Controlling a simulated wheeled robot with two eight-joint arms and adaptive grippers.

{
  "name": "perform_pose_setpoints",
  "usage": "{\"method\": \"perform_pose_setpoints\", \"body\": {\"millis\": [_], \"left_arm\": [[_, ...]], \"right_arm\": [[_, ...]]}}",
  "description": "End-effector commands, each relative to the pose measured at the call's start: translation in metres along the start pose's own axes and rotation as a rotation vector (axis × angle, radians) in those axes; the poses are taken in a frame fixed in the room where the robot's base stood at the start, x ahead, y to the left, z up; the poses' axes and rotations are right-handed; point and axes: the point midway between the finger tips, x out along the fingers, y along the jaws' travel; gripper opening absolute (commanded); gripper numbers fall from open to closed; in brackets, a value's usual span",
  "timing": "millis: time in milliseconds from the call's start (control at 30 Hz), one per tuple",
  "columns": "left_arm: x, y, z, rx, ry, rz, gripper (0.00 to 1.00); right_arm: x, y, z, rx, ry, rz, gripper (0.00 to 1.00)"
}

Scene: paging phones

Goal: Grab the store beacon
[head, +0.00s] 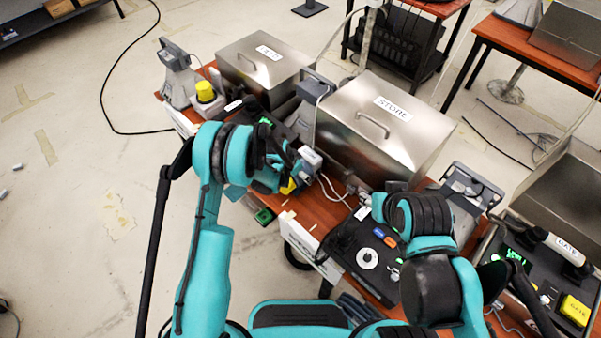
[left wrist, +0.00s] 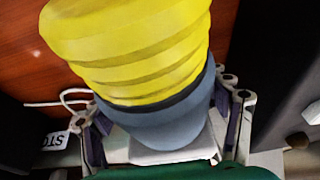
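The store beacon, a ribbed yellow dome on a blue-grey base, fills the upper middle of the left wrist view (left wrist: 140,50) and leans toward the camera. My left gripper (left wrist: 168,115) has a finger on each side of the grey base. Whether the fingers press on it is unclear. In the head view my left gripper (head: 291,178) is low over the table's front edge, and only a little yellow of the beacon (head: 288,187) shows. My right arm is folded at the right, and its gripper cannot be made out.
A steel STORE box (head: 385,125) stands behind, with another steel box (head: 262,65) to its left. Another yellow beacon (head: 205,91) stands at the left end. A dark console (head: 370,255) lies right of my left gripper. A GATE station (head: 545,285) is at right. Cables cross the table.

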Motion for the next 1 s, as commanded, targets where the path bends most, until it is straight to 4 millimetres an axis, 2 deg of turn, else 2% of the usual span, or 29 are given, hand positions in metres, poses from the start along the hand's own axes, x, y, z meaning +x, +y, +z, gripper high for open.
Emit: {"method": "perform_pose_setpoints", "body": {"millis": [33, 100, 533, 667, 1000], "left_arm": [[0.0, 0.0, 0.0, 0.0, 0.0, 0.0, 0.34], [0.0, 0.0, 0.0, 0.0, 0.0, 0.0, 0.16], [-0.004, 0.0, -0.002, 0.0, 0.001, 0.0, 0.15], [-0.02, 0.0, -0.009, 0.0, 0.001, 0.0, 0.15], [-0.077, 0.0, -0.032, 0.0, 0.001, 0.0, 0.15]], "right_arm": [[0.0, 0.0, 0.0, 0.0, 0.0, 0.0, 0.4], [0.0, 0.0, 0.0, 0.0, 0.0, 0.0, 0.4], [-0.001, 0.0, -0.001, 0.0, 0.0, 0.0, 0.4], [-0.005, 0.0, -0.004, 0.0, 0.0, 0.0, 0.4], [-0.018, 0.0, -0.013, 0.0, 0.0, 0.0, 0.4]]}}
